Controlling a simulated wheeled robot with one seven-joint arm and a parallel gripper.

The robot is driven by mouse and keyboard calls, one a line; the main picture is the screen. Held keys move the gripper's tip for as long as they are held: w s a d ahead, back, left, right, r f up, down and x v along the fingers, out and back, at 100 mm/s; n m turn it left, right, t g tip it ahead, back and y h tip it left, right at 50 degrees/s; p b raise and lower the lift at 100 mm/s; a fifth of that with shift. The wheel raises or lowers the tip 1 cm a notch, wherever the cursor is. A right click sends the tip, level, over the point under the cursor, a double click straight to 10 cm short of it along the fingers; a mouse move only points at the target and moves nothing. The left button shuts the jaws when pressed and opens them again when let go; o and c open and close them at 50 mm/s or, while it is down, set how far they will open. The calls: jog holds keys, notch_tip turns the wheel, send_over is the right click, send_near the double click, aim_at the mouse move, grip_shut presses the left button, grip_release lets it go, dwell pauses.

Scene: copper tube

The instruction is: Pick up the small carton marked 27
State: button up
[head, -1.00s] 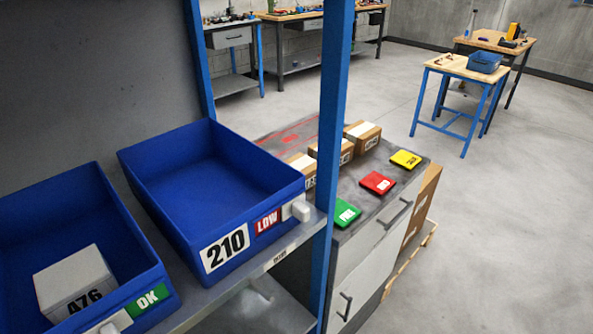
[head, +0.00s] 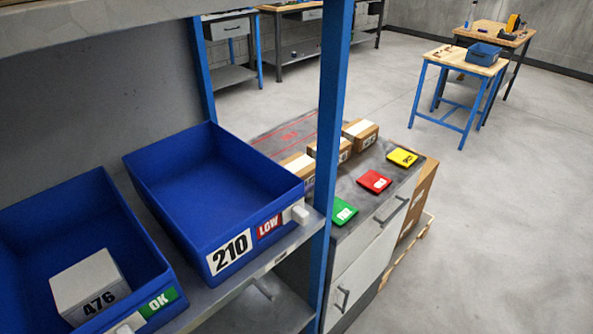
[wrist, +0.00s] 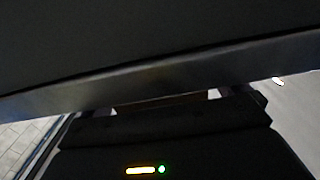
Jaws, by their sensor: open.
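No label reading 27 can be made out. Three small brown cartons stand in a row on the grey cabinet top in the head view: a near one (head: 297,162), partly behind the blue post, a middle one (head: 343,149) and a far one (head: 361,133). Their labels are too small to read. A pale carton marked 476 (head: 90,285) sits in the left blue bin. My gripper (wrist: 165,104) shows only in the wrist view, as a dark hand with its fingers apart. A brown strip shows between the fingers; I cannot tell what it is.
The blue bin marked 210 (head: 215,195) and the left bin (head: 30,235) stand on a grey shelf. A blue post (head: 333,110) rises before the cabinet (head: 350,270). Green, red and yellow tags lie along its front. Open floor (head: 500,230) is right. A dark slab (wrist: 150,40) crosses the wrist view.

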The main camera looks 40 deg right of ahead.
jog(key=shift+s, duration=0.1)
dwell(0.3)
jog(key=c, duration=1.2)
jog(key=shift+c, duration=0.2)
jog(key=shift+r, duration=0.15)
jog(key=shift+a+r+b, duration=0.1)
jog(key=shift+b, duration=0.2)
jog(key=s+a+b, duration=0.2)
jog(key=a+b, duration=0.4)
jog(key=a, duration=1.1)
jog(key=shift+s+a, duration=0.25)
jog(key=shift+r, duration=0.1)
